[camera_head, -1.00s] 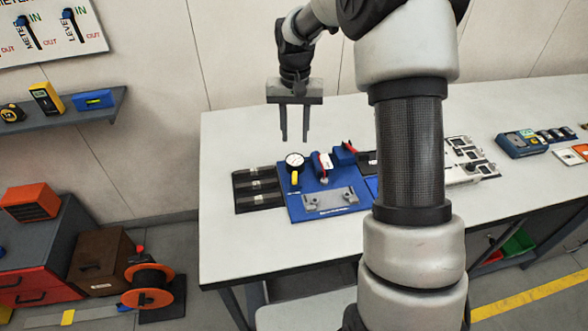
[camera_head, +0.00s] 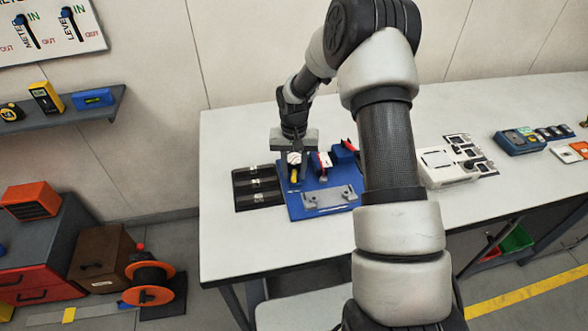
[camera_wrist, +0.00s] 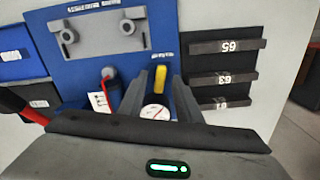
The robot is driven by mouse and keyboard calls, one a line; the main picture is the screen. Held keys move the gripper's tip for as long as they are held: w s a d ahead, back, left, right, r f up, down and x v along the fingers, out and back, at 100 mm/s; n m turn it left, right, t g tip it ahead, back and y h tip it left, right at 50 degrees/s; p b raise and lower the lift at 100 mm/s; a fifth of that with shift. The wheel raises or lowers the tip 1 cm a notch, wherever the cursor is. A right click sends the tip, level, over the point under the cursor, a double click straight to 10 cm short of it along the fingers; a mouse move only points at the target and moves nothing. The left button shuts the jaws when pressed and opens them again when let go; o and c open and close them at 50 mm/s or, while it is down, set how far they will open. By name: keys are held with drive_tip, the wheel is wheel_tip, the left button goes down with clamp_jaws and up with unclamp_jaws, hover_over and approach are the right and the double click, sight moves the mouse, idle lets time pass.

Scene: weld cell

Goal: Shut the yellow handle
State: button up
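The yellow handle (camera_head: 294,175) belongs to a round white-faced gauge (camera_head: 293,158) on the blue board (camera_head: 296,208). In the wrist view the handle (camera_wrist: 160,74) points away from the gauge (camera_wrist: 155,112), in line with it. My gripper (camera_head: 296,170) is low over the gauge, pointing down. In the wrist view its two fingers are apart, one on each side of the handle and gauge, with visible gaps to the handle. Nothing is held. The gauge's near part is hidden by my gripper body in the wrist view.
Close beside the gauge stands a red-and-white labelled part (camera_head: 323,161) with a blue block (camera_head: 344,152) behind. A grey bracket (camera_head: 330,197) lies in front. A black slotted rack (camera_head: 257,187) is at the left. The white table (camera_head: 235,245) is clear at the front left.

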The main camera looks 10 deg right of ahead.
drive_tip(key=shift+c, duration=0.2)
clamp_jaws()
drive_tip(key=shift+m+b, duration=0.3)
drive_tip(key=shift+b, duration=0.05)
drive_tip(key=m+b, duration=0.2)
drive_tip(key=shift+f+m, duration=0.1)
drive_tip(key=shift+m, duration=0.3)
drive_tip(key=m+b, duration=0.1)
drive_tip(key=m, duration=0.2)
drive_tip(key=shift+m+b, duration=0.3)
drive_tip(key=shift+b, duration=0.05)
drive_tip(key=m, duration=0.4)
drive_tip(key=shift+b, duration=0.35)
drive_tip(key=shift+m, duration=2)
